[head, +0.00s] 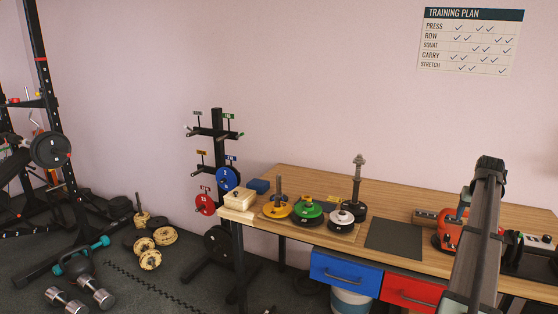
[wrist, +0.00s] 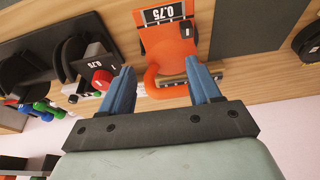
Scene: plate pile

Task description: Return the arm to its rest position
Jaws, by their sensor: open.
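My arm rises at the right of the head view over the wooden table (head: 400,205). My gripper (wrist: 162,69) shows in the wrist view with its two blue fingers apart and nothing held between them. In the head view only a bit of blue finger shows beside the arm, and the rest is hidden. An orange item (wrist: 170,50) with a black 0.75 label lies beyond the fingertips. An orange-red item (head: 449,236) also stands beside my arm in the head view, partly covered by it.
Yellow (head: 277,209), green (head: 308,213) and white (head: 341,217) plates sit on a board at the table's left, with a tall dark post (head: 358,190) behind. A dark mat (head: 394,239) lies bare right of them. Black items (head: 535,252) stand at the right end.

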